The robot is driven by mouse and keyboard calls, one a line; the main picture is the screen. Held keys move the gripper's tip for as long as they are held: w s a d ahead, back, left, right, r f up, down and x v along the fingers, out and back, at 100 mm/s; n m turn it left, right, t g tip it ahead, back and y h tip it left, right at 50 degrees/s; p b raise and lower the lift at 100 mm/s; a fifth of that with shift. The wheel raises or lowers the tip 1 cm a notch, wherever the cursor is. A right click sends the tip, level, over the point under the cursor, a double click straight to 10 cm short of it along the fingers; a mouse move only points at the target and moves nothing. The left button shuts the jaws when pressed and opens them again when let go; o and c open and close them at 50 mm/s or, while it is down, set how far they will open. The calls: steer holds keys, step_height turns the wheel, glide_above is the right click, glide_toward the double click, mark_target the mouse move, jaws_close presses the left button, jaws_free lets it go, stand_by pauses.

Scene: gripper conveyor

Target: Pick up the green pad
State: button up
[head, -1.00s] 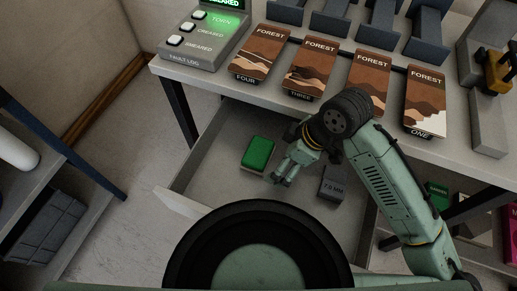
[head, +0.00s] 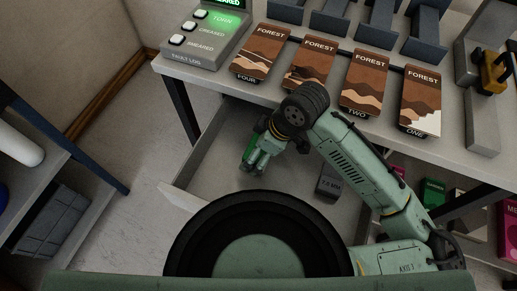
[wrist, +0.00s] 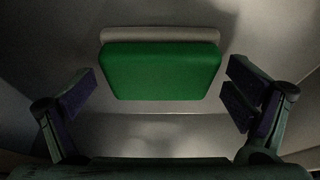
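The green pad (wrist: 160,70) lies in the open drawer, with a pale grey base strip along its far edge in the wrist view. In the head view, my arm mostly covers the pad, and a green sliver (head: 261,125) shows beside my gripper (head: 256,164). In the wrist view, my gripper (wrist: 160,100) is open, its two dark fingers spread to the left and right of the pad. Gaps show between both fingers and the pad, and nothing is held.
A grey block marked 7.0 MM (head: 329,183) lies in the drawer (head: 185,198), right of my gripper. The table (head: 285,95) above the drawer holds several FOREST cards (head: 262,52) and a console with buttons (head: 205,48). A shelf stands at the left.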

steer(key=c, duration=1)
steer(key=shift+c, duration=0.2)
step_height(320, 180, up, 18)
steer(key=o, duration=0.7)
steer(key=c, duration=0.6)
steer(key=shift+o, duration=0.2)
